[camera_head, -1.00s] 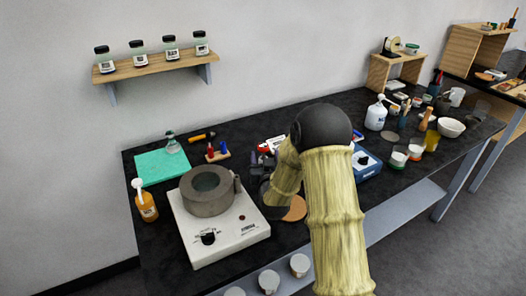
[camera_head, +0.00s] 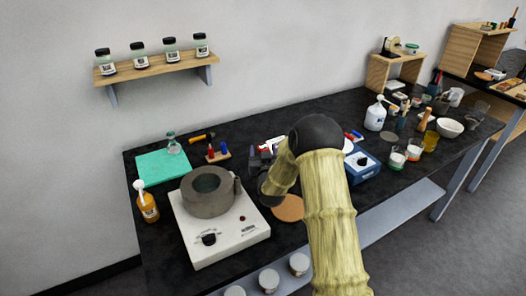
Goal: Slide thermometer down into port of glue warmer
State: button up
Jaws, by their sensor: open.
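The glue warmer is a white box (camera_head: 222,236) with a black dial and a thick grey ring-shaped pot (camera_head: 207,206) on top. A thin dark upright piece (camera_head: 237,186) stands at the pot's right side. I cannot tell whether it is the port, the thermometer, or both; no separate thermometer can be made out. My gripper (camera_head: 256,163) is open, behind and to the right of the pot, apart from it. My own arm hides part of the gripper and the table behind it.
A round tan disc (camera_head: 288,208) lies right of the warmer. An orange pump bottle (camera_head: 147,205) stands left, and a green mat (camera_head: 162,168) lies behind. A blue box (camera_head: 362,168) and several bottles and cups stand to the right.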

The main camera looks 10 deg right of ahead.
jog(key=shift+w, duration=0.75)
jog(key=c, duration=1)
jog(key=shift+c, duration=0.2)
jog(key=shift+r, duration=0.1)
notch_tip(320, 180, up, 10)
jog(key=shift+f+b, duration=0.1)
jog(key=shift+b, duration=0.55)
jog(key=shift+d, duration=0.1)
